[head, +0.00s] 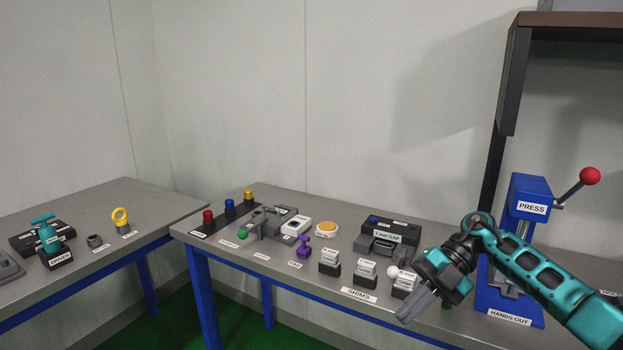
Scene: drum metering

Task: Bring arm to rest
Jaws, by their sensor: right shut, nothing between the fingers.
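My right arm comes in from the right edge of the head view. Its teal and black links end in my right gripper (407,315), which is shut with nothing between its fingers. The gripper points down and to the left, over the front edge of the right-hand bench (340,268). It covers part of the bench near the shim blocks and in front of the blue press (527,240). My left gripper is not in the head view.
Shim blocks (329,262) stand near the bench's front edge. A dark gap gauge box (390,238), an orange-topped disc (326,229), a purple part (304,248) and a grey fixture (268,226) stand behind. A red-knobbed lever (590,176) sticks out from the press. A left bench (70,255) holds tools.

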